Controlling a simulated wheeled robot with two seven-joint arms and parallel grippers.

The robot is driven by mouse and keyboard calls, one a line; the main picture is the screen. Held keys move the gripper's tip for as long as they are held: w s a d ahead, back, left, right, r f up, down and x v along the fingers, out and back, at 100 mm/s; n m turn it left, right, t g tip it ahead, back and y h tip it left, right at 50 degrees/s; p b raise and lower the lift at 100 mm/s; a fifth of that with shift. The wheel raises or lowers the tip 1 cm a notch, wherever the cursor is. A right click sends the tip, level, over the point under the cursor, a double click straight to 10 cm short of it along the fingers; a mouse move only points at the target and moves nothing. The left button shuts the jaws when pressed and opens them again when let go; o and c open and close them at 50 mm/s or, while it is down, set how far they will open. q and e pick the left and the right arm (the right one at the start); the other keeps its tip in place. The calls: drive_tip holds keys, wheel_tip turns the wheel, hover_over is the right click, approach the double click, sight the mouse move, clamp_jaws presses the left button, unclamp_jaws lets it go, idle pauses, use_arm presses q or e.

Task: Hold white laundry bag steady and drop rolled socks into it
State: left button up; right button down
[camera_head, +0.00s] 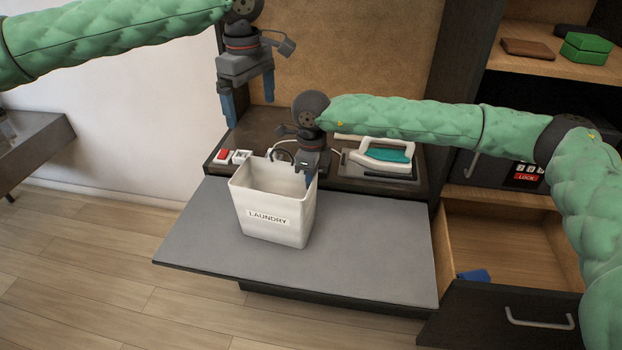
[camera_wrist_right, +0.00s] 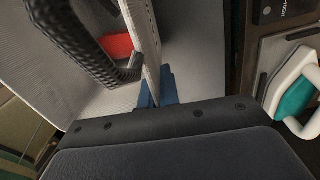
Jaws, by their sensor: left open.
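The white laundry bag (camera_head: 272,218), labelled LAUNDRY, stands upright and open-topped on the grey board. My right gripper (camera_head: 311,180) is at its right rear rim. In the right wrist view, its blue fingers (camera_wrist_right: 160,92) are closed on the bag's wall (camera_wrist_right: 152,45), beside a dark braided handle (camera_wrist_right: 85,45). A red-orange thing (camera_wrist_right: 118,46) shows behind that handle, seemingly inside the bag; I cannot tell whether it is rolled socks. My left gripper (camera_head: 249,110) is open and empty, above and behind the bag. The bag's floor is hidden in the head view.
The grey board (camera_head: 380,250) is clear right of the bag. A teal-and-white iron (camera_head: 384,157) and a small red item (camera_head: 222,156) sit on the ledge behind. At right, an open drawer (camera_head: 500,235) holds a blue item (camera_head: 474,275), below a safe (camera_head: 525,177).

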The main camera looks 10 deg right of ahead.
drive_tip(key=c, duration=1.6)
unclamp_jaws()
drive_tip(key=shift+o, duration=0.2)
